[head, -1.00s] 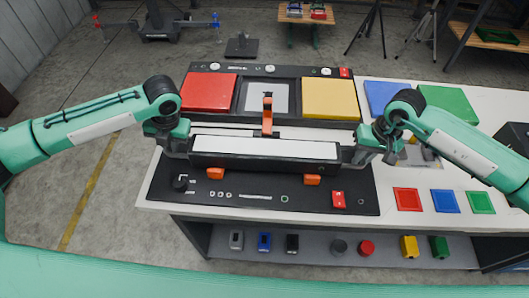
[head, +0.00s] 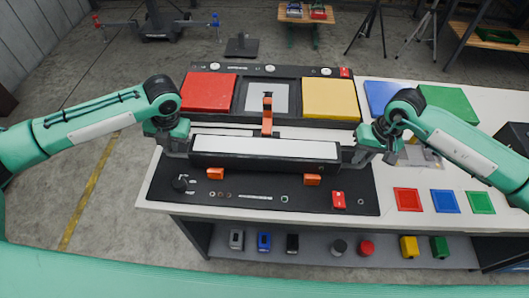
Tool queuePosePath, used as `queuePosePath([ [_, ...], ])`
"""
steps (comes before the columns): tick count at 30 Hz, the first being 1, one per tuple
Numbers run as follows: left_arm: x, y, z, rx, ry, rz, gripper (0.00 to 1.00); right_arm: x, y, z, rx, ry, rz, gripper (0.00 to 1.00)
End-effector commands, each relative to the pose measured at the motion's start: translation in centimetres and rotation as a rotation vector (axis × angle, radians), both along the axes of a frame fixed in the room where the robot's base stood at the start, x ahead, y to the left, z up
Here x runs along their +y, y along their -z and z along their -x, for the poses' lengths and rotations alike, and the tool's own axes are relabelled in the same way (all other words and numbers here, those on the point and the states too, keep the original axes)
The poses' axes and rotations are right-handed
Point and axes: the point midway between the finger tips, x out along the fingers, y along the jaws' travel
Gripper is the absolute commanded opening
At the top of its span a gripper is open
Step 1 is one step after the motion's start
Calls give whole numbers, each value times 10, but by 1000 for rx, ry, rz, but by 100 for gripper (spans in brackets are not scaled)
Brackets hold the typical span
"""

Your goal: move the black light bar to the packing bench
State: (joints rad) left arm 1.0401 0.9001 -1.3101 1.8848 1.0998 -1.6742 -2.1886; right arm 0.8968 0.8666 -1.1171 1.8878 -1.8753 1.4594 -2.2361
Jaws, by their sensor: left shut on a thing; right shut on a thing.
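The black light bar (head: 265,162), with a long white panel on its top, lies crosswise over the bench in the head view. My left gripper (head: 180,143) is shut on its left end. My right gripper (head: 357,152) is shut on its right end. The bar looks level; whether it touches the orange clips below it I cannot tell. The bench (head: 375,90) has a white top with a black panel (head: 235,200) on it. Which surface is the packing bench I cannot tell for sure.
An orange upright clamp (head: 267,115) stands behind the bar, with orange clips (head: 215,174) in front. Red (head: 209,92) and yellow (head: 330,98) pads lie behind. Blue (head: 386,97) and green (head: 448,104) pads lie right. A small wooden table (head: 306,17) stands at the back.

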Motion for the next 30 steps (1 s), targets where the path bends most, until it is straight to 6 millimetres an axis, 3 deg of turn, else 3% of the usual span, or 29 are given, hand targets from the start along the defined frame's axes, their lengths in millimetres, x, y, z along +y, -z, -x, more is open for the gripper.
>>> queuePosePath([
  [11, 0, -13, 0, -1, -1, 0, 0, 0, -13, -1, -2, 0, -1, 0],
  [30, 0, -51, 0, -1, -1, 0, 0, 0, -51, -1, -2, 0, -1, 0],
])
